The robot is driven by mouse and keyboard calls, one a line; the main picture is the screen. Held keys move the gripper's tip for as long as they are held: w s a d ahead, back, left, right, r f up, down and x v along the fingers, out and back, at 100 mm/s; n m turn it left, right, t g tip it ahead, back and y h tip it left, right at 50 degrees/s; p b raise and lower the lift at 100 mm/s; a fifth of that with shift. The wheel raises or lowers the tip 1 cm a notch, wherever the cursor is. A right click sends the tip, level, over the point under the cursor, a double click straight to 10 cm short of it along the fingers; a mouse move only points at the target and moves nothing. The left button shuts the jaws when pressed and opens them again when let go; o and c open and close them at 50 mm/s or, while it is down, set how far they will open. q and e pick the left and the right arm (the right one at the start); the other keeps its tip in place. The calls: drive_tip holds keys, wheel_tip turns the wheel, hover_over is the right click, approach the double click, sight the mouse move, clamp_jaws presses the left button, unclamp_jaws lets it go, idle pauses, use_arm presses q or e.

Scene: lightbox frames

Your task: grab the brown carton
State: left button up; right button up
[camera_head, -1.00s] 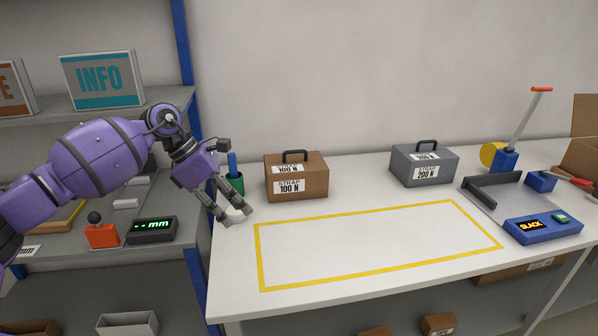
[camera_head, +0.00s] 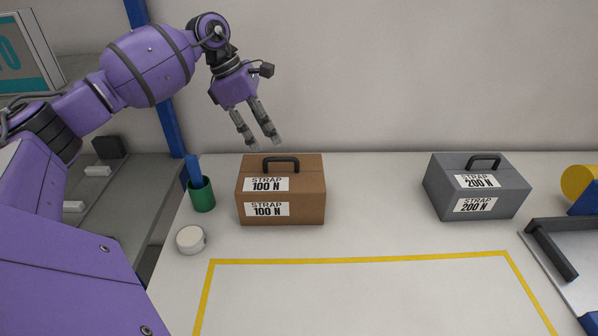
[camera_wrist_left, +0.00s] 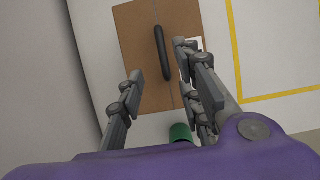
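The brown carton (camera_head: 309,209) stands upright on the white table, with "STRAP 100 N" labels and a black handle (camera_head: 281,161) on top. My left gripper (camera_head: 258,142) is above the carton and apart from it, pointing down, with its fingers spread and nothing between them. In the left wrist view the carton's top (camera_wrist_left: 137,27) and its dark handle (camera_wrist_left: 162,53) show beyond the open fingers (camera_wrist_left: 160,77). The handle appears roughly between the two fingers' lines. My right gripper is not in view.
A green cup (camera_head: 203,196) with a blue item and a round white object (camera_head: 191,239) stand left of the carton. A grey "STRAP 200 N" case (camera_head: 441,193) stands to the right. A yellow-taped rectangle (camera_head: 360,260) in front is empty.

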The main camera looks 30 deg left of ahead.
sight(282, 182)
use_arm(q)
drive_tip(key=shift+x, duration=1.15)
drive_tip(key=p+x, duration=0.1)
drive_tip(key=x, duration=0.3)
drive_tip(key=shift+d+f+p, duration=0.2)
drive_tip(key=shift+d+p, duration=0.15)
drive_tip(key=shift+d, duration=0.1)
drive_tip(key=shift+f, duration=0.25)
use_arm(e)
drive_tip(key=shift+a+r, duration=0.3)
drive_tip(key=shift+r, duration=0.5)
use_arm(q)
clamp_jaws()
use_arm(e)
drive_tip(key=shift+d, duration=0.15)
